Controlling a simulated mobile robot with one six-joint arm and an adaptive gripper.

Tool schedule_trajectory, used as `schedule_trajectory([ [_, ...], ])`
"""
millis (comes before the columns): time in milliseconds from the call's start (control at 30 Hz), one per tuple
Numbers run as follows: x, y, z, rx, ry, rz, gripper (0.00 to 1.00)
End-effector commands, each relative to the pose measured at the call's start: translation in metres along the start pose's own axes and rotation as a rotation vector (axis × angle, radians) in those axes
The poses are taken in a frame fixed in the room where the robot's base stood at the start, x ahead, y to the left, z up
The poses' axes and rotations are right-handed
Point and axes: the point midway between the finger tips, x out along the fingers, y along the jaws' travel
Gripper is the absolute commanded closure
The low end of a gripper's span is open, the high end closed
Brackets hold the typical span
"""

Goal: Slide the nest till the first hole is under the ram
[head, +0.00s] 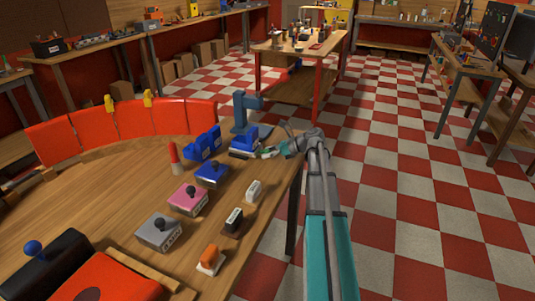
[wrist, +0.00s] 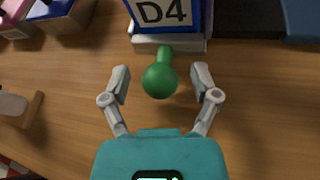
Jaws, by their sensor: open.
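A blue block marked D4 (wrist: 163,14) sits on a pale base (wrist: 145,43) at the top of the wrist view. A green ball knob (wrist: 160,80) on a short stem sticks out from that base toward me. I take the base with the knob to be the nest, but cannot be sure. My gripper (wrist: 160,71) is open, one finger on each side of the knob, with gaps showing. In the head view my gripper (head: 279,151) is at the table's right edge, beside the blue block (head: 244,138). A blue press-like stand (head: 240,110) rises behind. No hole is visible.
Several blocks with knobs, including a pink one (head: 188,199) and a grey one (head: 158,232), stand left on the wooden table (head: 115,195). A white switch (head: 254,190) and an orange one (head: 209,258) lie nearer. Red panels (head: 135,118) line the back.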

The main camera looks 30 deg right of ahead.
Motion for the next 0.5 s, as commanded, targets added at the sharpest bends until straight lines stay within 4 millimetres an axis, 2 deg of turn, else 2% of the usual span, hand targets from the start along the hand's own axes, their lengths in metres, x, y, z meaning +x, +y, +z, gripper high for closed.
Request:
schedule_trajectory([
  [33, -0.0001, 0.0000, 0.0000, 0.000, 0.000, 0.000, 0.25],
  [67, -0.0001, 0.0000, 0.0000, 0.000, 0.000, 0.000, 0.31],
  [433, -0.0001, 0.0000, -0.0001, 0.000, 0.000, 0.000, 1.00],
  [500, 0.0000, 0.0001, -0.0001, 0.000, 0.000, 0.000, 1.00],
])
